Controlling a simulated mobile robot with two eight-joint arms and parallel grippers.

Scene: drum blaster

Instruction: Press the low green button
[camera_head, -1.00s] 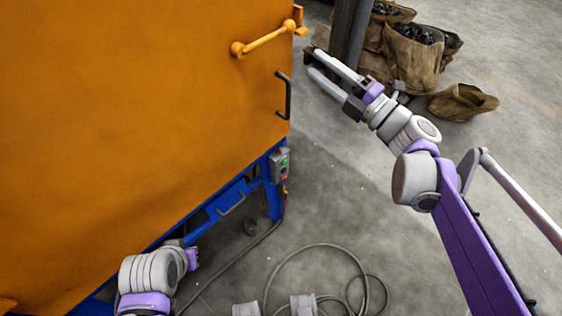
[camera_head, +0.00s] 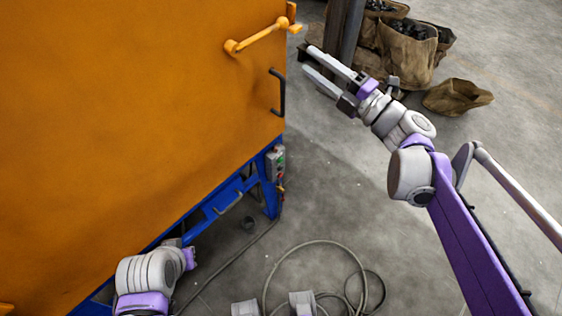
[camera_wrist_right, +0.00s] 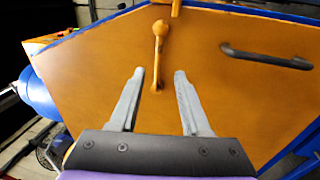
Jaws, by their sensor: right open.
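A small grey control box (camera_head: 275,164) sits on the blue frame at the machine's lower right corner. A green button (camera_head: 281,160) shows on it, with a red spot below; the details are small. My right gripper (camera_head: 306,58) is open and empty, up and to the right of the box, near the orange door's right edge. In the right wrist view its two fingers (camera_wrist_right: 160,74) are apart and point at the orange door. My left arm is at the lower left; its gripper is hidden or out of frame.
The orange door (camera_head: 130,110) carries an orange latch handle (camera_head: 258,38) and a dark pull handle (camera_head: 278,92); the pull handle also shows in the right wrist view (camera_wrist_right: 266,56). A dark post (camera_head: 347,32) and brown sacks (camera_head: 408,52) stand behind. A cable (camera_head: 312,246) loops on the floor.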

